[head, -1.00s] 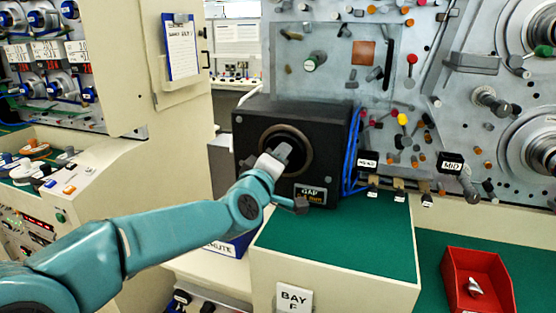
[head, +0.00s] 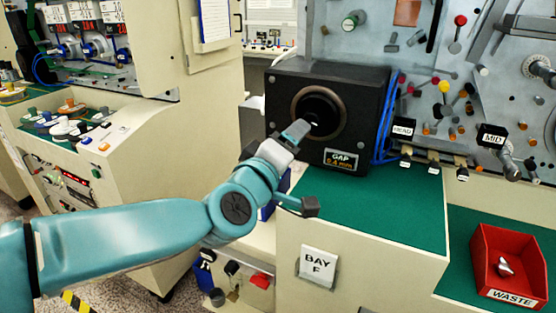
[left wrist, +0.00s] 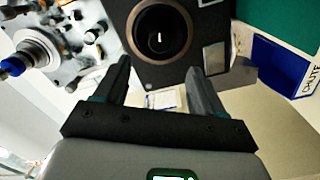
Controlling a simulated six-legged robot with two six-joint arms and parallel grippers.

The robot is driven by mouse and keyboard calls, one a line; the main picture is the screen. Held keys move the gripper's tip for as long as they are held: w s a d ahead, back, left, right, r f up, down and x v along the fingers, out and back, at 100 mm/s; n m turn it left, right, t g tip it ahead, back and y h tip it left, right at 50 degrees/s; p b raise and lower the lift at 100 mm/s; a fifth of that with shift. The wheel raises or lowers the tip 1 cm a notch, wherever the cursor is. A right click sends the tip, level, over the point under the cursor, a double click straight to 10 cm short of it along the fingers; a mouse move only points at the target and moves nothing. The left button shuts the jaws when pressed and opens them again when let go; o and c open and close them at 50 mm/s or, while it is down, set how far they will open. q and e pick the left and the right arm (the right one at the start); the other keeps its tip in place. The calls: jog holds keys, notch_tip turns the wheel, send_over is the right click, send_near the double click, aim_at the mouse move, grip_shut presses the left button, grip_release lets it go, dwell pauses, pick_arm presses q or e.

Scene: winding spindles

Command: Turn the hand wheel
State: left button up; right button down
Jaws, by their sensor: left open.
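A black round wheel or knob (head: 326,108) with a brownish outer ring sits on the face of a black box (head: 372,92) labelled "GAP 0.4 mm". I take it for the hand wheel. In the left wrist view the wheel (left wrist: 160,30) shows a small white mark and lies beyond the fingertips. My left gripper (head: 304,168) is open and empty, with its fingers wide apart. The open fingers also show in the left wrist view (left wrist: 159,66). My right gripper is not in view.
A green-topped cabinet (head: 390,215) marked "BAY F" stands below the box. Blue cables (head: 385,125) run along the box's right side. A red waste bin (head: 490,240) is at the lower right. A panel with pegs and rollers (head: 440,70) rises behind.

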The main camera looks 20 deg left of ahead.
pick_arm(q)
jog(key=s, duration=0.5)
jog(key=shift+s, duration=0.1)
dwell(0.4)
